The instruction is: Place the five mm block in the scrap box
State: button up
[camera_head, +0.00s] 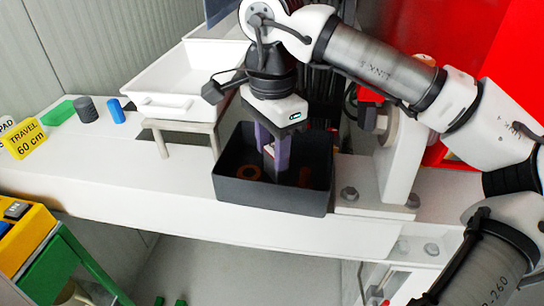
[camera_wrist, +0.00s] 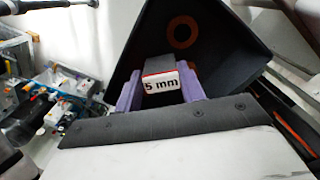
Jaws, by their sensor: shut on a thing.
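My gripper (camera_wrist: 160,92) is shut on the five mm block (camera_wrist: 161,83). Its two purple fingers press on the block's sides, and the white face with "5 mm" shows in the wrist view. In the head view my gripper (camera_head: 272,152) points down into the black scrap box (camera_head: 270,194), with the fingers below the level of its back rim. The block is small and mostly hidden between the fingers there. The scrap box also shows in the wrist view (camera_wrist: 225,65), behind the block. I cannot tell whether the block touches the box floor.
Orange-brown rings (camera_head: 249,172) lie in the box. A white tray (camera_head: 165,100) on a stand is left of the box, and a grey bolted bracket (camera_head: 375,200) is close on its right. A green block (camera_head: 59,112), dark cylinder (camera_head: 87,109) and blue cylinder (camera_head: 116,111) stand far left.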

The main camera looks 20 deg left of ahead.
aim_at(272, 152)
jog(key=shift+f, duration=1.6)
jog(key=o, duration=1)
notch_tip(272, 152, up, 12)
jog(key=shift+r+b, duration=0.2)
jog(key=shift+b, duration=0.15)
